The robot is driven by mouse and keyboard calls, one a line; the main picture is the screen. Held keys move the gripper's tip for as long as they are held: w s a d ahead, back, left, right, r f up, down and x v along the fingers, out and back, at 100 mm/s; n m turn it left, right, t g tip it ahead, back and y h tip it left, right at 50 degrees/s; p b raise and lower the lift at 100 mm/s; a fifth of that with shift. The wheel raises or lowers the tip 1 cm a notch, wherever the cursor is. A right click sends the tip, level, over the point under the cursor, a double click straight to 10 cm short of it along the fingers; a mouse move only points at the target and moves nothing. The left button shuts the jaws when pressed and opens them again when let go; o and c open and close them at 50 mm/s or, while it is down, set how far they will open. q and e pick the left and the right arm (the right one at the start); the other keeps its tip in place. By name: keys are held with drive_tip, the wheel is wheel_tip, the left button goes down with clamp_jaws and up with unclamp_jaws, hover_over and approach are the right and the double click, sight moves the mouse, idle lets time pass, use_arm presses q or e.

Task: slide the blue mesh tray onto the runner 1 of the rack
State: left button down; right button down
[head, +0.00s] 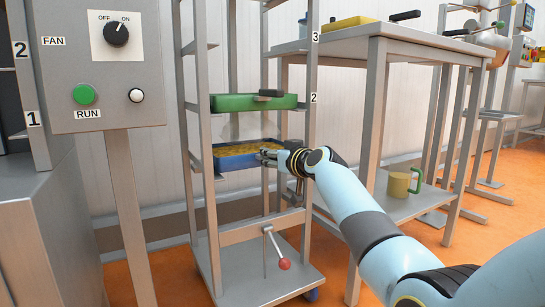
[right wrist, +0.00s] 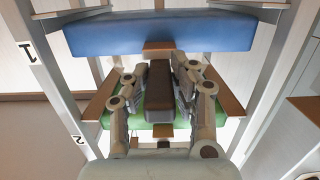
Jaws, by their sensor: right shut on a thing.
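The blue mesh tray (head: 237,162), with a yellowish inside, is between the posts of the rack (head: 212,215), below the green tray. Its blue front also shows across the top of the right wrist view (right wrist: 158,34). My right gripper (head: 268,154) is at the tray's front. In the right wrist view its fingers are closed on both sides of the tray's dark handle (right wrist: 159,88). The label 1 shows on a post near the blue tray in the right wrist view. Whether the tray's edges rest on the runners is hidden. My left gripper is not in view.
The green tray (head: 240,103) sits one level higher, near label 2. A metal table (head: 392,40) with a yellow tray (head: 345,23) on top and a mug (head: 400,184) on its lower shelf stands close at right. A control panel (head: 108,70) stands at left.

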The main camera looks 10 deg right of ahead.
drive_tip(key=shift+f, duration=0.25)
drive_tip(key=c, duration=1.2)
unclamp_jaws()
drive_tip(key=shift+o, duration=0.9)
drive_tip(key=shift+s+f, duration=0.1)
drive_tip(key=shift+f, duration=0.1)
drive_tip(key=v, duration=1.2)
drive_tip(key=shift+r, duration=0.1)
drive_tip(key=f+p+v, duration=0.1)
drive_tip(key=p+v, duration=0.1)
drive_tip(key=v, duration=0.6)
drive_tip(key=shift+s+d, duration=0.25)
drive_tip(key=shift+s, duration=0.15)
